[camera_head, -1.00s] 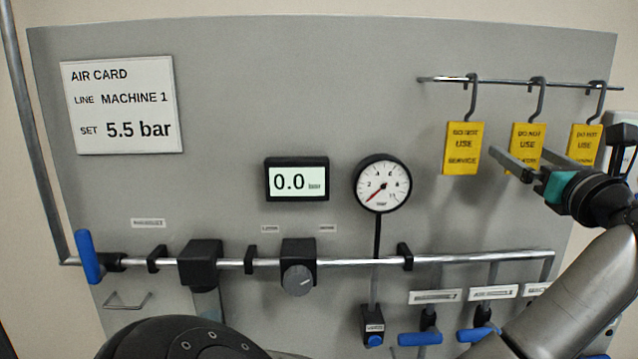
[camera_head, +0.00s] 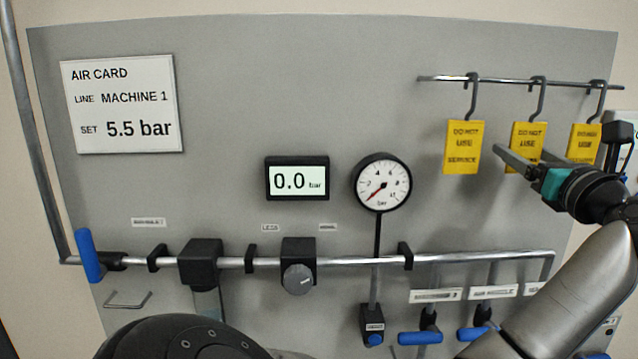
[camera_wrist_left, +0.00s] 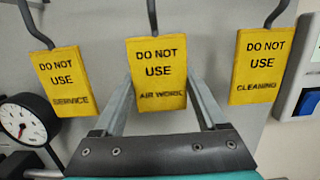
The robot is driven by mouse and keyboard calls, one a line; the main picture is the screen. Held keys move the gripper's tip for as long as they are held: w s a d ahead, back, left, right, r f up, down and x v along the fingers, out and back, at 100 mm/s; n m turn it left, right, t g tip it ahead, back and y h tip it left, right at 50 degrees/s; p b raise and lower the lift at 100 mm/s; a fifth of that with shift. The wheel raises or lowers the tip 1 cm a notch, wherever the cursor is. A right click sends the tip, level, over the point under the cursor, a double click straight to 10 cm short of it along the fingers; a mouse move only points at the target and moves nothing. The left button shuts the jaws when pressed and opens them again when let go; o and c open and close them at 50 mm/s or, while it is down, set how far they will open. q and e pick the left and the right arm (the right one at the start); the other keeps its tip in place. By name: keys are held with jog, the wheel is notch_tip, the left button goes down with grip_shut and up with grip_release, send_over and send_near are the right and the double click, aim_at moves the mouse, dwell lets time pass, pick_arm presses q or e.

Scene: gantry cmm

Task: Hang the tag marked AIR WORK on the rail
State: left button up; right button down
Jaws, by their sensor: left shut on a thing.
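The yellow AIR WORK tag (camera_wrist_left: 158,75) reads DO NOT USE AIR WORK and is in the middle of the left wrist view. It is also the middle tag (camera_head: 528,137) in the head view, upright, with its grey hook (camera_head: 539,98) up at the thin upper rail (camera_head: 505,82). My left gripper (camera_head: 519,154) reaches in from the right and is shut on this tag. In the left wrist view its fingers (camera_wrist_left: 161,100) lie at the tag's two side edges. My right gripper is not in view.
The SERVICE tag (camera_head: 463,147) hangs left of it and the CLEANING tag (camera_wrist_left: 263,66) right of it, both close by. The gauge (camera_head: 382,183), display (camera_head: 297,179) and lower pipe (camera_head: 470,257) are on the grey panel.

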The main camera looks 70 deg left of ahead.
pick_arm(q)
jog(key=shift+r, duration=0.1)
jog(key=shift+r+p, duration=0.95)
jog(key=shift+r, duration=0.4)
jog(key=r+b+v, duration=0.1)
jog(key=v, duration=0.9)
jog(key=shift+r+b, duration=0.25)
jog(key=shift+b, duration=0.1)
